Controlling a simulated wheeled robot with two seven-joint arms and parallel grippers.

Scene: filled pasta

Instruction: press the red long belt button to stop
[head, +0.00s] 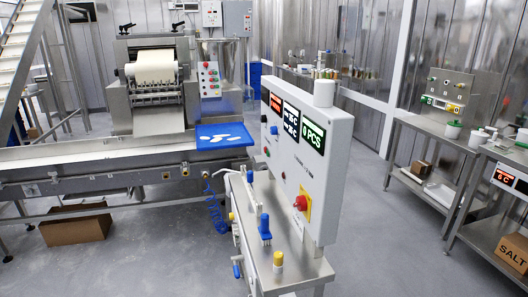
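Neither of my grippers shows in the head view. A white control panel (284,176) stands on a metal stand in the middle. A red knob-shaped button (300,203) sits low on its right side, on a yellow plate (305,213). Several small coloured buttons sit on the panel's left part, too small to read. A second panel with small buttons (209,80) is on the pasta machine (152,100), left of centre. I cannot read any label marking the long belt button. A conveyor (60,172) runs along the left.
A blue tray (205,141) with white pieces lies at the conveyor's right end. A steel bench (290,250) carries blue and yellow-topped parts. Side tables (430,128) stand on the right. A cardboard box (75,228) is under the conveyor. The floor right of centre is clear.

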